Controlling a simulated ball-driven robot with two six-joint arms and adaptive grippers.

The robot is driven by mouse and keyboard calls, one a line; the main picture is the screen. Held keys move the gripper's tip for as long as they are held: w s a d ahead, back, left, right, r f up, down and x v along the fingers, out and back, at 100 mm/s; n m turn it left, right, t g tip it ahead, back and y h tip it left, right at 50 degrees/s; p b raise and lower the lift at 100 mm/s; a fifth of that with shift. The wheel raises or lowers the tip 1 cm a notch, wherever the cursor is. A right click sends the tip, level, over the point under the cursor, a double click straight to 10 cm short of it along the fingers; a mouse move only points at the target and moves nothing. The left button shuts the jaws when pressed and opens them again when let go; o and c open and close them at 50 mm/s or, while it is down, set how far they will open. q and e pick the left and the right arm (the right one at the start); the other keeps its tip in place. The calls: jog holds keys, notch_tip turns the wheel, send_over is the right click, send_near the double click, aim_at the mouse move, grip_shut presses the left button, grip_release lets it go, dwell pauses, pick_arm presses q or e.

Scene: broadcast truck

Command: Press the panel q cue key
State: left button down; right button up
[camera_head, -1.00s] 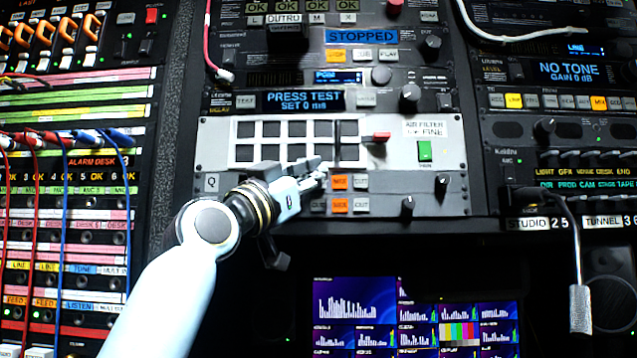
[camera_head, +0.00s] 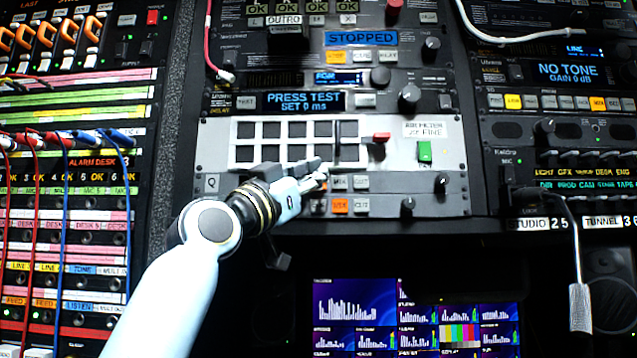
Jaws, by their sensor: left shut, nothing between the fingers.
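The panel marked Q (camera_head: 212,182) is a dark strip below the white-framed grid of dark buttons. Small keys show at its right part: a grey upper key (camera_head: 340,182), an orange lower key (camera_head: 340,205), and pale keys beside them. Their lettering is too blurred to tell which is the cue key. My left gripper (camera_head: 322,178) is shut and empty. Its fingertips lie in front of the panel, just left of the upper grey key, and hide part of the key group. I cannot tell whether they touch a key. My right gripper is not in view.
A red switch (camera_head: 381,137) and a green switch (camera_head: 425,151) stand out above and right. Knobs (camera_head: 407,206) sit right of the keys. A gooseneck lamp (camera_head: 578,300) hangs at the right. Patch cables (camera_head: 66,220) hang at the left. Screens glow below.

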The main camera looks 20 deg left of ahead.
pick_arm(q)
jog(key=shift+s+d, duration=0.15)
jog(key=shift+s, duration=0.5)
jog(key=s, duration=0.2)
jog(key=s+d, duration=0.1)
jog(key=s, duration=0.1)
jog(key=shift+s+d+p, duration=0.2)
jog(key=shift+s+p, duration=0.2)
dwell(0.6)
